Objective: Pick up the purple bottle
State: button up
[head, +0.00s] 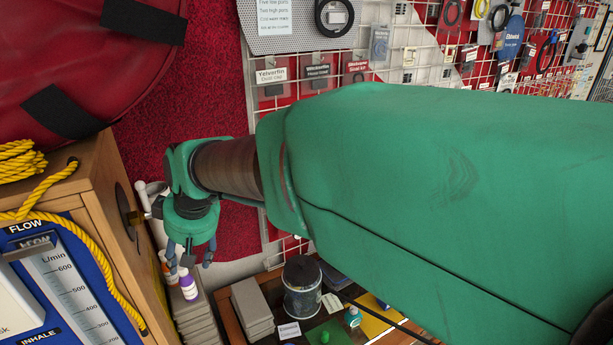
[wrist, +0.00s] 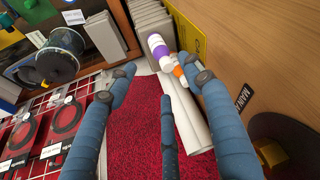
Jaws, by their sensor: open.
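The purple bottle (head: 187,284) stands on a stack of grey slabs in the head view, below my gripper (head: 189,257). In the wrist view the purple bottle (wrist: 158,52) has a white end and a purple band, and lies beyond the open fingers. My gripper (wrist: 160,85) has blue fingers spread apart with nothing between them. An orange-and-white bottle (wrist: 178,70) is right beside the purple one; it also shows in the head view (head: 167,267), partly hidden by my gripper.
A wooden cabinet (head: 118,222) stands close on the left. The grey slab stack (head: 195,318) bears the bottles. A dark spool (head: 301,287) and a grey box (head: 252,306) are to the right. A wire grid panel (head: 262,125) stands behind my arm.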

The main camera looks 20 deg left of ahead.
aim_at(187, 276)
jog(key=shift+x, duration=3.95)
jog(key=shift+f, duration=0.1)
jog(key=shift+x, duration=2.5)
jog(key=shift+a, duration=0.1)
jog(key=shift+w, duration=0.1)
grip_shut()
